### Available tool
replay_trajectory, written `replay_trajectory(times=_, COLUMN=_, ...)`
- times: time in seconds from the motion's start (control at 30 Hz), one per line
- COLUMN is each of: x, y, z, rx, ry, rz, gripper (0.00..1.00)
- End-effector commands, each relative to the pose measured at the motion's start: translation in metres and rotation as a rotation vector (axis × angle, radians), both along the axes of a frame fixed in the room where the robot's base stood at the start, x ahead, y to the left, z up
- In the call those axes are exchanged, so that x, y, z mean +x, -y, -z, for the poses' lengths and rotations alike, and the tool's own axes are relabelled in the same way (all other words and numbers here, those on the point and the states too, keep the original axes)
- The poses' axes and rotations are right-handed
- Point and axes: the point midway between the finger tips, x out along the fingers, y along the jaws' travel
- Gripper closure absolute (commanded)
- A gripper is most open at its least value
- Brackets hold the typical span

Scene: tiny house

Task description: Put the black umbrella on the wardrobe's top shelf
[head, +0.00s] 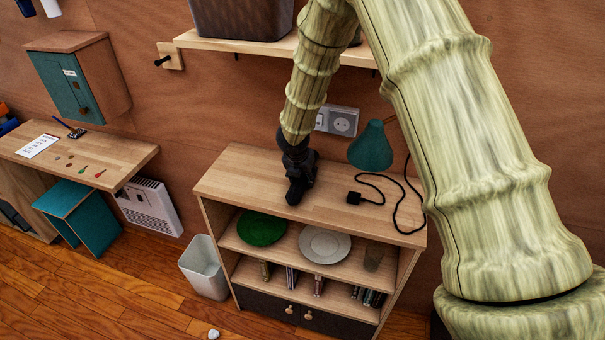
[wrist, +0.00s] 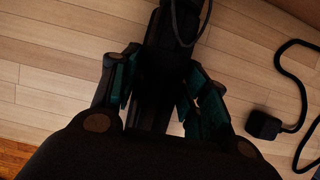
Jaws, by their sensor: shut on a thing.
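My gripper (head: 297,165) points down over the wooden top of a low shelf unit. In the wrist view, my gripper (wrist: 160,90) has its two teal-padded fingers closed on either side of the black umbrella (wrist: 168,45), a dark long shape with a thin loop at its far end. Part of the umbrella is hidden between the fingers and by the gripper's dark body. In the head view the umbrella and gripper merge into one black shape, and I cannot tell whether the umbrella touches the top. I cannot make out a wardrobe in either view.
The low shelf unit (head: 235,180) holds a green plate (head: 262,229), a pale plate (head: 324,244) and a cup. On its top, a black plug (head: 354,198) and cord lie right of my gripper, near a teal lamp (head: 371,148). A wall shelf (head: 220,42) with a basket hangs above.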

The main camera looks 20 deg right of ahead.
Motion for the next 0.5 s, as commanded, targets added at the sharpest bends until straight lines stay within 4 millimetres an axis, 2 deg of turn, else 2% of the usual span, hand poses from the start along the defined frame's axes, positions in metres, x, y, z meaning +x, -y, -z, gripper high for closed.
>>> replay_trajectory(times=0.4, x=0.0003, y=0.0002, z=0.0037, rx=-0.001, ry=0.001, rz=0.000, gripper=0.93)
replay_trajectory(times=0.43, x=0.0001, y=0.0002, z=0.0032, rx=-0.001, ry=0.001, rz=0.000, gripper=0.50)
replay_trajectory(times=0.5, x=0.0001, y=0.0002, z=0.0030, rx=-0.001, ry=0.001, rz=0.000, gripper=0.37)
